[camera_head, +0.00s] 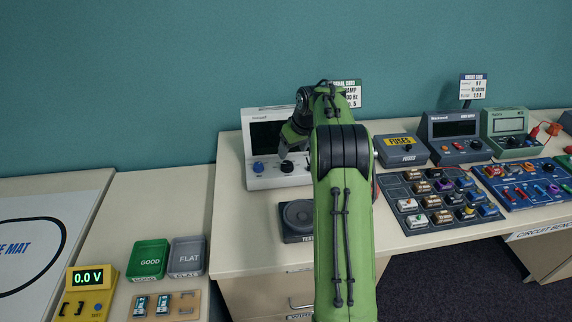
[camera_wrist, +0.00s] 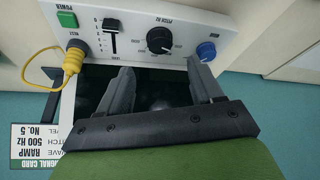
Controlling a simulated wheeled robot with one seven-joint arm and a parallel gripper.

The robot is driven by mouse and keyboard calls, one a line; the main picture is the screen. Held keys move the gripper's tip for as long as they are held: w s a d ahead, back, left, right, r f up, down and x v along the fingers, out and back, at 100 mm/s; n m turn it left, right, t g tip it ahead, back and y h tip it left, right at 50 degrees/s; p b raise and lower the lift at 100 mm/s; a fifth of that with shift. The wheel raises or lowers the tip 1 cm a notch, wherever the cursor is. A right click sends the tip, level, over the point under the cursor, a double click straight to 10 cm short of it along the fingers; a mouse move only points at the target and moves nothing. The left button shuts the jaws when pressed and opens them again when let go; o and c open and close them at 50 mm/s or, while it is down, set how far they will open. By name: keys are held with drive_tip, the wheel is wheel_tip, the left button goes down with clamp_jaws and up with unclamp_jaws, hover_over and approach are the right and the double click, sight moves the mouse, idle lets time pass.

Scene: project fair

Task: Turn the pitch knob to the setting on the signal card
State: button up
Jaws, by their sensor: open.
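The signal generator (camera_head: 262,183) is a white box with a dark screen, on the bench left of my arm. Its black pitch knob (camera_wrist: 160,40) has a white pointer line and shows upside down in the wrist view. My gripper (camera_wrist: 160,69) is open and empty, its fingers apart just short of the knob, over the dark screen.
A blue knob (camera_wrist: 206,51), a slider (camera_wrist: 111,40), a green button (camera_wrist: 68,19) and a yellow plug (camera_wrist: 72,62) share the panel. A dark speaker-like box (camera_head: 298,220) stands in front of the generator. A fuse box (camera_head: 401,150) and component board (camera_head: 436,200) lie right.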

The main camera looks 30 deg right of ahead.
sight(287, 164)
drive_tip(key=x, duration=0.8)
drive_tip(key=shift+w+f+b, duration=0.1)
drive_tip(key=shift+b, duration=0.3)
drive_tip(key=c, duration=1)
drive_tip(key=shift+c, duration=0.2)
